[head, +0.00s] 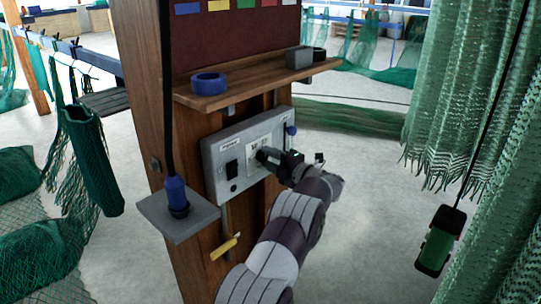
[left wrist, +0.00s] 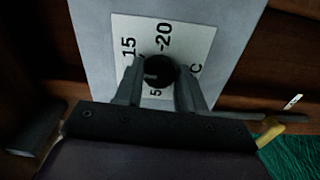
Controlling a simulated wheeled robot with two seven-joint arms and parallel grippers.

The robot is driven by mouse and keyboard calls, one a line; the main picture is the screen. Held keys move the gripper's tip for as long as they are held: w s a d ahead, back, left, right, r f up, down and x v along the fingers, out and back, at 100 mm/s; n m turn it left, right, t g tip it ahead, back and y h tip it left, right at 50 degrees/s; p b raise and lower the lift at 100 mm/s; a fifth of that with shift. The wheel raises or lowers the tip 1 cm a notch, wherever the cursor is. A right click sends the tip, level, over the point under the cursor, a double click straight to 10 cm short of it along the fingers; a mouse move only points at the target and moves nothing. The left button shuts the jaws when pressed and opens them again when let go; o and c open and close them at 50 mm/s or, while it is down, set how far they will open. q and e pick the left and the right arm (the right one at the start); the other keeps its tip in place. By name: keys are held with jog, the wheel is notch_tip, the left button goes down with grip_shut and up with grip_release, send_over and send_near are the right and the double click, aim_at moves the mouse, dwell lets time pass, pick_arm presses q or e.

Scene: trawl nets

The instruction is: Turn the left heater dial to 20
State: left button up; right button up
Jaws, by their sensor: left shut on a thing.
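A grey heater panel (head: 225,160) is fixed to the wooden post. In the left wrist view a round black dial (left wrist: 160,71) sits on a white scale plate (left wrist: 195,35) with the marks 15, 20, 5 and C in sight. My left gripper (head: 268,156) is at the panel with its fingers on either side of the dial, shut on it. It also shows in the left wrist view (left wrist: 159,84). The dial's pointer is too dark to read. In the head view my gripper hides most of the dial. My right gripper is not in view.
A black switch (head: 232,169) is on the panel's left, and a blue knob (head: 291,130) at its right end. A wooden shelf (head: 250,84) with a blue tape roll (head: 208,83) juts out above. A grey bracket (head: 160,219) stands out lower left. Green nets (head: 470,90) hang at right.

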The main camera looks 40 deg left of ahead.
pick_arm(q)
jog(key=m+p, duration=0.2)
jog(key=m, duration=0.2)
jog(key=shift+f+m, duration=0.1)
jog(key=shift+m, duration=0.2)
jog(key=m+p, duration=0.2)
jog(key=m, duration=0.2)
jog(key=shift+s+m, duration=0.1)
jog(key=shift+m, duration=0.2)
jog(key=m+p, duration=0.1)
jog(key=m, duration=0.3)
jog(key=shift+s+f+p, duration=0.1)
jog(key=shift+p, duration=0.3)
jog(key=shift+m+p, duration=0.5)
jog(key=shift+m, duration=1.6)
jog(key=o, duration=1)
jog(key=shift+o, duration=0.2)
jog(key=s+d+b, duration=0.1)
jog(key=d+b, duration=0.1)
jog(key=d, duration=1)
jog(key=shift+d, duration=0.3)
